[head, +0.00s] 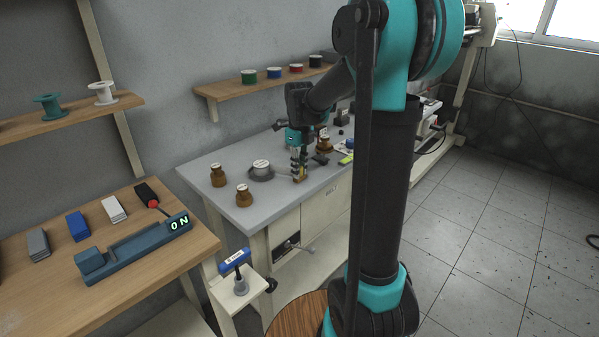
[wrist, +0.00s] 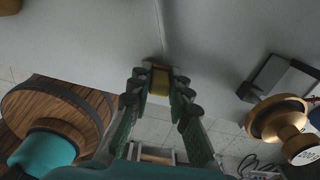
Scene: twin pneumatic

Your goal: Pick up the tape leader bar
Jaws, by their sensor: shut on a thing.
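My gripper (head: 299,168) reaches down to the near part of the grey workbench top, to the right of a round tape reel (head: 262,169). In the wrist view, my gripper (wrist: 158,84) is shut on a small yellowish piece (wrist: 160,81), which looks like the tape leader bar. Its ends are partly hidden by the fingers. A thin pale line runs away from it across the grey surface in the wrist view. In the head view the bar is mostly covered by the fingers, and I cannot tell whether it touches the bench.
Another brown jar (head: 324,144) stands behind my gripper. A wooden table (head: 150,262) at left holds a blue device (head: 133,250) showing "ON". Shelves with spools (head: 249,77) hang on the wall.

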